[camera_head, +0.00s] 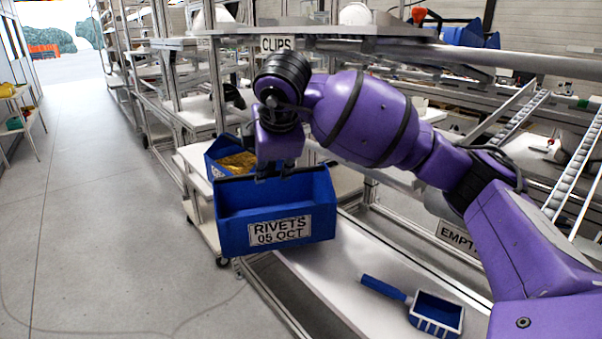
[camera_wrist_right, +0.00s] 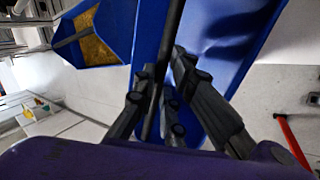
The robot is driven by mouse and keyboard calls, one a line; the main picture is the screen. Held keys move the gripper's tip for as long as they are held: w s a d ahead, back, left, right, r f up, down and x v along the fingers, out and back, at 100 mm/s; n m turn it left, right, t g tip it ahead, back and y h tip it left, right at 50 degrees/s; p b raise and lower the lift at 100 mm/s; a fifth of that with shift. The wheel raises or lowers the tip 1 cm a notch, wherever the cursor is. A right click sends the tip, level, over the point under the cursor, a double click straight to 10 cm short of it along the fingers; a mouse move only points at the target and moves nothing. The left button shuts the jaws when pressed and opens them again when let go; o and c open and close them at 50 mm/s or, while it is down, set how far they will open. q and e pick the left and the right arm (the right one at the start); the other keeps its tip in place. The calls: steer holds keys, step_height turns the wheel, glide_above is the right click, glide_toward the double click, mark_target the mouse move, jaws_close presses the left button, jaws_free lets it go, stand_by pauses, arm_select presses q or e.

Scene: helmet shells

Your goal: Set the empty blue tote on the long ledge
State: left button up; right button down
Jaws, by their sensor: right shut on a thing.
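A blue tote (camera_head: 276,214) labelled "RIVETS 05 OCT" hangs in the air from my right gripper (camera_head: 276,172), which is shut on its back rim. Its visible inside looks empty. In the right wrist view the fingers (camera_wrist_right: 165,100) of my right gripper close on the rim of the blue tote (camera_wrist_right: 222,45). A long pale ledge (camera_head: 340,262) runs below and to the right of the tote, and the tote is apart from it. My left gripper does not show.
Another blue tote (camera_head: 213,157) with yellowish contents stands on a white cart behind; it also shows in the wrist view (camera_wrist_right: 112,30). An "EMPTY" sign (camera_head: 456,237) hangs at the right. The aisle floor (camera_head: 90,230) is clear.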

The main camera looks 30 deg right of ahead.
mark_target(302, 172)
steer(key=d+f, duration=0.1)
steer(key=d, duration=0.1)
steer(key=d+f+p, duration=0.1)
steer(key=d, duration=0.2)
steer(key=w+d+f, duration=0.1)
steer(key=d, duration=0.2)
steer(key=shift+f+p, duration=0.1)
steer(key=shift+p, duration=0.2)
steer(key=shift+f, duration=0.15)
steer(key=c, duration=1.8)
jaws_free()
steer(key=shift+s, duration=0.1)
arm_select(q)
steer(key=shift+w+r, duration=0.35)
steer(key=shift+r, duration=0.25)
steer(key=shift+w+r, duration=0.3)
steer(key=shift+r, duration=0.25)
